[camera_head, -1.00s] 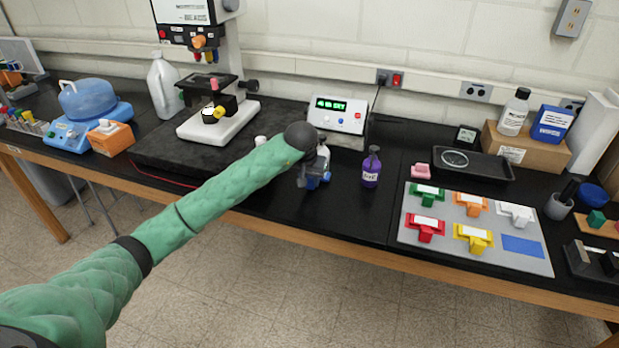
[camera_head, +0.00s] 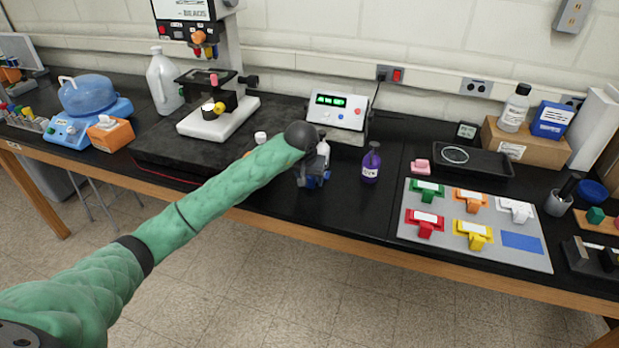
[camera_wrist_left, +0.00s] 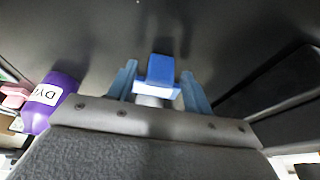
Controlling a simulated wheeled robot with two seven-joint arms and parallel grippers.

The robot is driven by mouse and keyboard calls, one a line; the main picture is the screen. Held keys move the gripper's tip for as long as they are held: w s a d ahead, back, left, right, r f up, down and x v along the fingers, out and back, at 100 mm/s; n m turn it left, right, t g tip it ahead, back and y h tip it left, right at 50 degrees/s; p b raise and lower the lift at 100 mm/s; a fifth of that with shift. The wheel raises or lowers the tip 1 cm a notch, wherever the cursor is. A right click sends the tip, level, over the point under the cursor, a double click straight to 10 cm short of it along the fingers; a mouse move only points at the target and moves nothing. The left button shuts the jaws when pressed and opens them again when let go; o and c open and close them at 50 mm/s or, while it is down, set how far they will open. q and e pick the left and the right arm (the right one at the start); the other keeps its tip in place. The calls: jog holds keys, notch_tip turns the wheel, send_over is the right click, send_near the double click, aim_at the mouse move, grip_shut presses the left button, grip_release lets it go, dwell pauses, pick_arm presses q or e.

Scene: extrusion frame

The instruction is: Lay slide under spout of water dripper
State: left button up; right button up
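My left gripper (camera_head: 312,184) hangs low over the black bench, in front of the display box. A pale bottle (camera_head: 323,149) just behind the gripper, perhaps the water dripper, is largely hidden by my wrist. Its spout cannot be made out. A purple bottle (camera_head: 371,163) stands to the right; its DYE label shows in the left wrist view (camera_wrist_left: 46,95). My right gripper is out of view.
A grey board (camera_head: 480,250) at right carries several coloured slide holders and a bare blue patch (camera_head: 522,242). The display box (camera_head: 334,118) stands behind, a microscope-like stand (camera_head: 220,120) to the left. The bench's wooden front edge (camera_head: 350,237) is close.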

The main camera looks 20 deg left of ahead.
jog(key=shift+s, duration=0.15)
pick_arm(q)
jog(key=shift+r, duration=0.25)
jog(key=shift+s+r, duration=0.1)
jog(key=shift+r, duration=0.2)
jog(key=b+v, duration=0.3)
jog(key=v, duration=0.8)
jog(key=shift+b, duration=0.4)
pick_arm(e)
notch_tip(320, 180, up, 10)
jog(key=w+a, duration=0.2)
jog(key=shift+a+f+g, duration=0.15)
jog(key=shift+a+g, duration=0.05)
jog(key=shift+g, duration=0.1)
